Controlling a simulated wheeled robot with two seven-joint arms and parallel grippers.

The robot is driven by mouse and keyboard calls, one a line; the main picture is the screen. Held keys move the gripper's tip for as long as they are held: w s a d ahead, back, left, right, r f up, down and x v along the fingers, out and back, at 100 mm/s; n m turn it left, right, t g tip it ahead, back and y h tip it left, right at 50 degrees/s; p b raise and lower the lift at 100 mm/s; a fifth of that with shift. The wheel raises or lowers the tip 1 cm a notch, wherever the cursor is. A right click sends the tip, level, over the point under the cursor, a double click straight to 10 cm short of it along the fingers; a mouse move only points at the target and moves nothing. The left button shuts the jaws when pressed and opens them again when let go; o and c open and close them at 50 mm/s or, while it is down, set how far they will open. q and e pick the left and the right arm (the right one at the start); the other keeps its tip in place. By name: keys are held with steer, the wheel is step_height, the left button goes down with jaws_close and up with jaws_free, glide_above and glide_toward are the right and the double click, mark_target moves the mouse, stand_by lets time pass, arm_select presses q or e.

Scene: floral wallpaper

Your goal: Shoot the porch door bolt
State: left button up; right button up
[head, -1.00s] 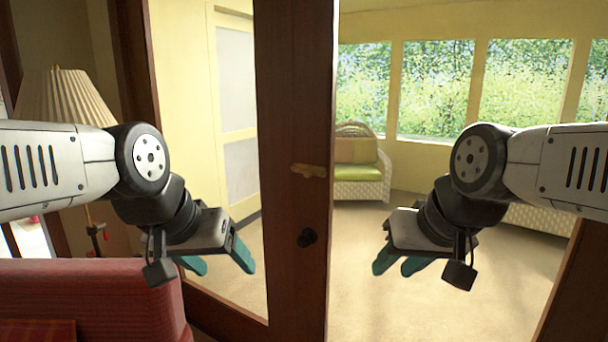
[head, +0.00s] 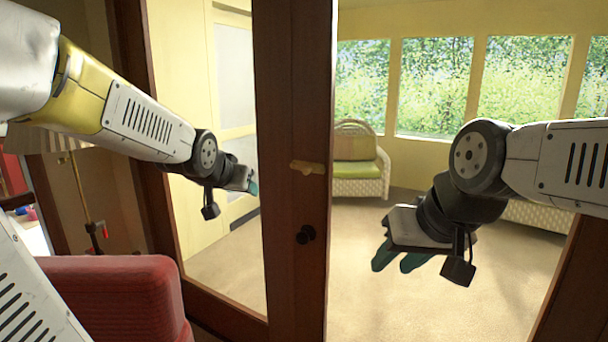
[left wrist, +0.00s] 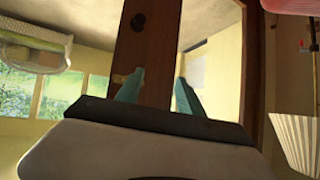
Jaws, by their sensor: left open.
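The porch door (head: 292,60) has a dark wooden stile with glass at its left. A brass-coloured fitting (head: 307,167) lies across the stile, and a dark round knob (head: 306,234) sits lower. I cannot tell which is the bolt. My left gripper (head: 252,187) is empty, left of the stile near the brass fitting's height. In the left wrist view my left gripper (left wrist: 158,92) has its teal fingers apart, with the stile (left wrist: 152,40), knob (left wrist: 138,22) and part of the brass fitting (left wrist: 118,78) beyond. My right gripper (head: 400,262) is open and empty, right of the stile.
A red armchair (head: 115,290) stands at the lower left, with a lamp (head: 85,190) behind my left arm. A wicker seat with green cushions (head: 357,170) is on the porch. The porch floor right of the stile is clear.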

arm_select(q)
steer(key=w+d+f+m+t+h, duration=0.2)
steer(key=w+d+m+t, duration=0.15)
steer(key=w, duration=1.05)
steer(key=m+t+h, duration=0.1)
steer(key=m+h, duration=0.2)
steer(key=h, duration=0.2)
glide_toward(304, 172)
steer(key=w, duration=0.1)
steer(key=x, duration=0.8)
steer(key=shift+s+d, duration=0.25)
steer(key=shift+d, duration=0.05)
jaws_close()
